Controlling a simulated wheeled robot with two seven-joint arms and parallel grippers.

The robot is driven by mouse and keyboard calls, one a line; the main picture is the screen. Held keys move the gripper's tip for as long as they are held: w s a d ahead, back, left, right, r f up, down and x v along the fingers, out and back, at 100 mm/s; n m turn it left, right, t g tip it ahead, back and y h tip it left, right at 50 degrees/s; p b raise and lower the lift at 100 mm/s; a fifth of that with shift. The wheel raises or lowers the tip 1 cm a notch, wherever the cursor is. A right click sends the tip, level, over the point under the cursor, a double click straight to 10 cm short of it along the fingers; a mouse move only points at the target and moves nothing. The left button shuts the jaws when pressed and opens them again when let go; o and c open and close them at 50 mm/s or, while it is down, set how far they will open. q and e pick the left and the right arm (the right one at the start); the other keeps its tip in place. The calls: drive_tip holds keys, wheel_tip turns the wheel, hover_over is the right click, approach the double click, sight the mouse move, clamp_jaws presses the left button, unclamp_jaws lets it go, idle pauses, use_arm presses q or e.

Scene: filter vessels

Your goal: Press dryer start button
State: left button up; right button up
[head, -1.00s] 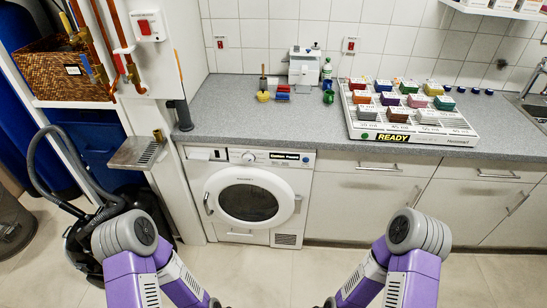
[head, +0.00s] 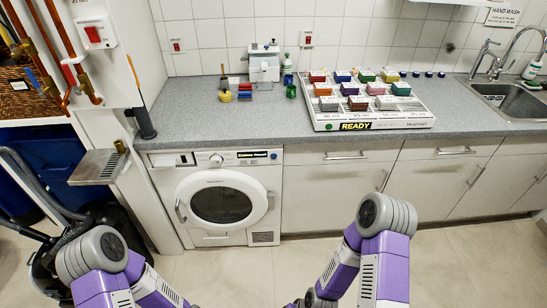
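The white dryer (head: 169,215) stands under the counter, left of centre, with its round door (head: 221,205) shut. Its top panel has a round knob (head: 216,158), a dark display with yellow text (head: 252,154) and a small blue button (head: 273,156) at the right end. Which control is the start button is not labelled legibly. My purple left and right arms come in at the bottom, in front of the dryer and apart from it. Both grippers are below the picture's edge.
The grey counter (head: 210,119) carries a tray of coloured blocks (head: 372,124) marked READY and small containers. A metal bracket shelf (head: 99,167) juts out left of the dryer. A vacuum cleaner hose (head: 40,190) lies at far left. Floor right of my arms is clear.

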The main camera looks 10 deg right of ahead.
clamp_jaws()
idle(1.4)
